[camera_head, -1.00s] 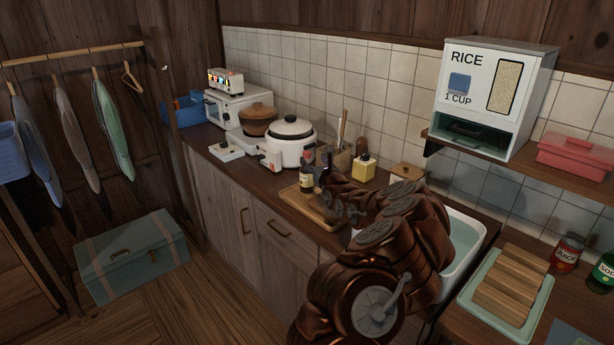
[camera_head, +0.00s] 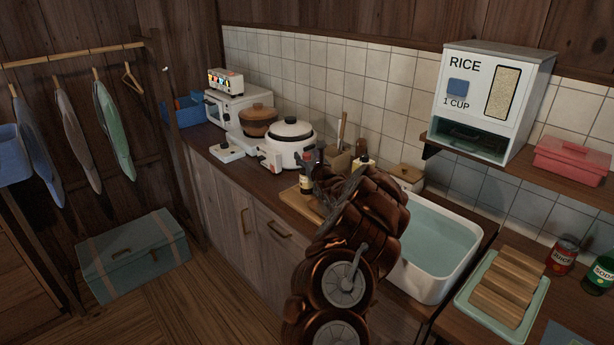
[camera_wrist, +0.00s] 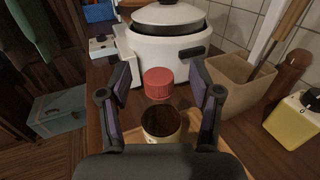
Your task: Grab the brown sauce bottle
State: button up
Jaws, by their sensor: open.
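A dark brown bottle with a pale label (camera_head: 305,184) stands on the counter by a wooden board, left of my gripper (camera_head: 325,175). In the wrist view a dark round brown top with a cream side (camera_wrist: 160,122) lies between the fingers, near the palm. A red cap (camera_wrist: 158,82) shows just beyond it, between the fingertips; whether both belong to one bottle I cannot tell. My gripper (camera_wrist: 161,80) is open, with one finger on each side. I see no clear finger contact. My arm hides part of the board.
A white rice cooker (camera_wrist: 170,42) stands close behind the bottle. A tan holder (camera_wrist: 240,85) with a wooden handle and a yellow bottle (camera_wrist: 293,122) stand to the right. A white basin (camera_head: 432,250) is right of my arm. The counter's front edge is on the left.

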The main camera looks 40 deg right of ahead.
jog(key=shift+w, duration=0.4)
jog(key=shift+d, duration=0.1)
grip_shut()
dwell(0.3)
